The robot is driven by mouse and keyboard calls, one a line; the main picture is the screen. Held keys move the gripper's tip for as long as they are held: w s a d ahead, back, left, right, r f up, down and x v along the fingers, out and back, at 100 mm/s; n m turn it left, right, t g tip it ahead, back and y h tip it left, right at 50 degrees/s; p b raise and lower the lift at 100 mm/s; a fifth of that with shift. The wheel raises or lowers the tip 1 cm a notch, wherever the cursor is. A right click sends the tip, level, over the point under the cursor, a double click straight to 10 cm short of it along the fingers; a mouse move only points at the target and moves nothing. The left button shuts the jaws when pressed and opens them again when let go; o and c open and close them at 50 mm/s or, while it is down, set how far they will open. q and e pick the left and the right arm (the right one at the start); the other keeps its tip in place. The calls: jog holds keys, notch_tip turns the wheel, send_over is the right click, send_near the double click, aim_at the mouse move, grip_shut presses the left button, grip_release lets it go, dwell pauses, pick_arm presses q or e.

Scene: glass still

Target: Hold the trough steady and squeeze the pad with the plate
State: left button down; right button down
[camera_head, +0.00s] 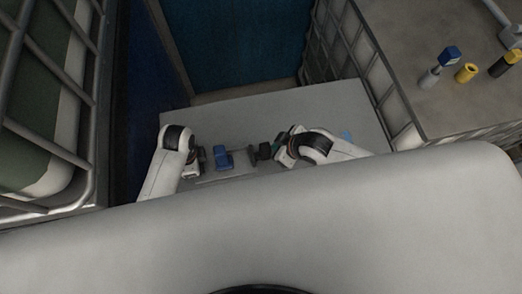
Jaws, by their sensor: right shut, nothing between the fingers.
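A small blue block-like object (223,160) sits on the grey table between my two grippers. I cannot tell whether it is the pad or part of the trough. The trough and the plate cannot be made out for certain at this size. My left gripper (199,160) is just left of the blue object, low over the table; its fingers are too small and dark to read. My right gripper (257,153) is right of the blue object, with a gap between them. It points left, shut and empty. A teal sliver (280,142) shows beside the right wrist.
The grey table (270,108) is clear behind the arms. At right, a caged container's top (425,55) carries a yellow cup (466,73) and other small items. A barred cage (50,110) stands at left.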

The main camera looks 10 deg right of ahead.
aim_at(261, 149)
jog(key=shift+a, duration=2.7)
jog(key=shift+d, duration=0.1)
jog(key=shift+d+r, duration=0.1)
jog(key=shift+r, duration=1.6)
jog(key=shift+d+r, duration=0.3)
jog(key=shift+r, duration=0.6)
jog(key=shift+d+r, duration=0.25)
jog(key=shift+r, duration=0.65)
pick_arm(q)
jog(key=c, duration=1)
grip_release()
pick_arm(e)
jog(key=shift+w, duration=0.1)
pick_arm(q)
jog(key=shift+o, duration=0.2)
